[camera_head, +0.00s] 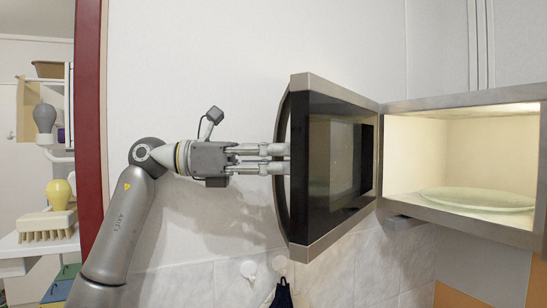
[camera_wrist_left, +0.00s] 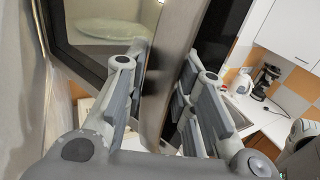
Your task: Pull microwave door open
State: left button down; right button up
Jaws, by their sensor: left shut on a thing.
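The microwave (camera_head: 462,97) is on the right of the head view, its lit inside showing. Its dark-glass door (camera_head: 345,235) with a metal frame is swung wide open to the left. A long curved handle (camera_head: 283,205) runs down the door's outer edge. My left gripper (camera_head: 279,159) comes in from the left and is shut on the handle near its middle height. In the left wrist view, the fingers (camera_wrist_left: 171,75) stand either side of the handle, and the door's window (camera_wrist_left: 75,30) is at the upper left. My right gripper is not in view.
A glass plate (camera_head: 478,198) lies inside the microwave. A red post (camera_head: 89,120) and shelves with a brush (camera_head: 47,222) are at the left. Hooks (camera_head: 249,268) and a dark cloth (camera_head: 282,294) are below the door. A counter with a coffee maker (camera_wrist_left: 265,82) shows in the wrist view.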

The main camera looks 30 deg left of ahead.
pick_arm(q)
jog(key=shift+a, duration=0.1)
jog(key=c, duration=1.2)
grip_release()
jog(key=shift+r, duration=5)
jog(key=shift+f, duration=0.1)
